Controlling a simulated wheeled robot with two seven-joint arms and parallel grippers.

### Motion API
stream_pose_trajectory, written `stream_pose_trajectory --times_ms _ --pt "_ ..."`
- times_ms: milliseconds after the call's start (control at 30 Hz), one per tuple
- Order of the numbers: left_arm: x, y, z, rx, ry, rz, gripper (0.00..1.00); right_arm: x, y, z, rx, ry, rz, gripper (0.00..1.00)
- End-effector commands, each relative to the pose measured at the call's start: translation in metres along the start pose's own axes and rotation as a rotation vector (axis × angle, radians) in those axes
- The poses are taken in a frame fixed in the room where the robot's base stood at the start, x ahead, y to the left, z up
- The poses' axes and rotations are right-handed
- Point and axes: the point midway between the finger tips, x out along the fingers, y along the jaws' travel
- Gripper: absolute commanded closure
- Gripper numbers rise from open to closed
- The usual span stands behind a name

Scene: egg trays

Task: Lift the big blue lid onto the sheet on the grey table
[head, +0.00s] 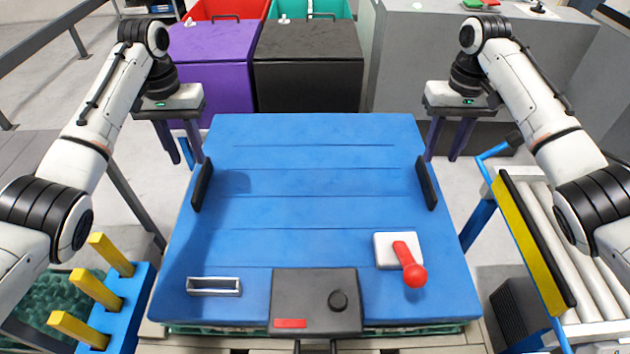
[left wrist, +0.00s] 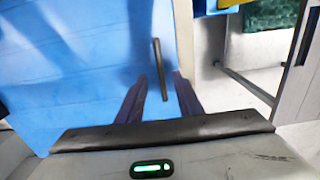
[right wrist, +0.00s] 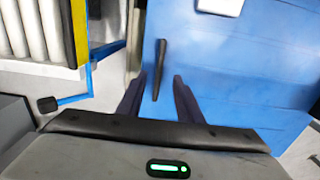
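The big blue lid (head: 300,200) lies flat before me, with a black bar handle on its left edge (head: 202,187) and another on its right edge (head: 427,186). My left gripper (head: 184,160) is open beside the left handle. In the left wrist view the handle (left wrist: 160,70) lines up between its spread fingers. My right gripper (head: 444,158) is open beside the right handle, which lines up between its fingers in the right wrist view (right wrist: 160,70). Neither gripper visibly grasps a handle. I cannot make out the sheet. A grey block (head: 410,50) at the back right may be the table.
A purple bin (head: 212,75) and a black bin (head: 308,85) stand beyond the lid. A roller conveyor (head: 575,260) is at right, yellow posts (head: 97,290) at left. A black box (head: 300,290), grey bracket (head: 214,286) and red-lever switch (head: 405,258) appear over the lid's near part.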

Motion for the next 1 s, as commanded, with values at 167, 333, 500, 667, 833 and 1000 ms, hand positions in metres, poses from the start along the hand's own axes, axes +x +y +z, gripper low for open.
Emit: stream_pose_trajectory --times_ms 167,333,500,667,833,1000 --pt "0.000 0.000 0.000 0.000 -0.001 0.000 0.67 0.000 0.000 0.000 0.001 -0.001 0.000 0.67" --pt "0.002 0.000 0.000 0.000 -0.001 0.000 0.67 0.002 0.000 0.000 0.000 -0.001 0.000 0.67" --pt "0.018 0.000 0.001 0.000 -0.003 0.000 0.67 0.018 0.000 0.001 0.001 -0.004 0.000 0.67" --pt "0.046 0.000 0.001 0.000 -0.005 -0.001 0.67 0.046 0.001 0.001 0.001 -0.005 0.001 0.67" --pt "0.075 0.000 0.001 0.000 -0.004 0.000 0.67 0.075 0.000 0.001 0.000 -0.004 0.001 0.67" --pt "0.095 0.000 0.001 0.000 -0.003 0.000 0.67 0.095 0.000 0.001 0.001 -0.003 -0.001 0.67"
